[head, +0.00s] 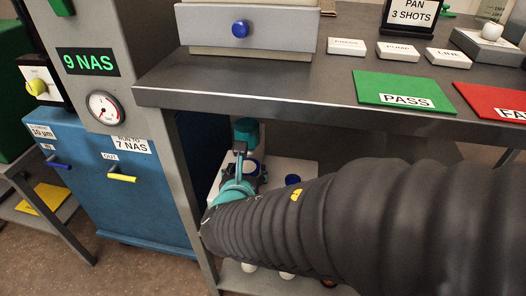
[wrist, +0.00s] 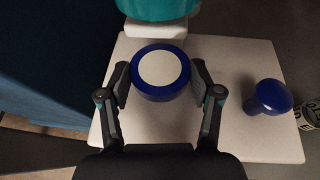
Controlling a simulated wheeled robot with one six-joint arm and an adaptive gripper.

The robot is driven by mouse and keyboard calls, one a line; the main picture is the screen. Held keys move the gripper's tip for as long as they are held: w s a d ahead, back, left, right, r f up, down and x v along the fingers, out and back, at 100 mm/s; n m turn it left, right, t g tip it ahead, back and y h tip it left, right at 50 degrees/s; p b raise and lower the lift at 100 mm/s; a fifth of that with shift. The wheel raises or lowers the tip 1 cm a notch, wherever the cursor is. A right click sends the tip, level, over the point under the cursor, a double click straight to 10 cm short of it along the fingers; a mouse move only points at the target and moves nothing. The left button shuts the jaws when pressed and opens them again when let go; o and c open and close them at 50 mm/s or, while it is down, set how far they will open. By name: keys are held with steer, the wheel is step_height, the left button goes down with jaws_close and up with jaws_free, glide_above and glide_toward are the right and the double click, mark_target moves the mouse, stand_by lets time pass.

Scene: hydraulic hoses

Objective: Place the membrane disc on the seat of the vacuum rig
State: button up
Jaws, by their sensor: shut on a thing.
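In the wrist view a round blue piece with a flat white disc face (wrist: 160,70) sits between the fingertips of my gripper (wrist: 160,80). The gripper is shut on its blue sides. I take the white face to be the membrane disc, but cannot tell it apart from its blue holder. Below is a white board (wrist: 230,60), with a teal body on a white block (wrist: 157,30) just beyond the piece; I cannot tell whether the piece touches the board. In the head view my gripper (head: 250,172) is under the bench, near the teal body (head: 246,130).
A blue knob (wrist: 268,97) stands on the board to the right; it also shows in the head view (head: 292,180). The bench top (head: 300,90) overhangs my arm. A bench leg (head: 185,180) and a blue cabinet (head: 105,190) stand to the left.

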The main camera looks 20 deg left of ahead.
steer(key=shift+f, duration=0.95)
steer(key=shift+f+b, duration=0.25)
steer(key=shift+b, duration=0.05)
steer(key=o, duration=0.9)
steer(key=shift+r, duration=0.1)
steer(key=shift+o, duration=0.2)
steer(key=shift+r, duration=0.1)
steer(key=shift+r+p, duration=0.2)
steer(key=shift+p, duration=0.2)
steer(key=p+v, duration=0.1)
steer(key=v, duration=1.1)
steer(key=shift+f, duration=0.2)
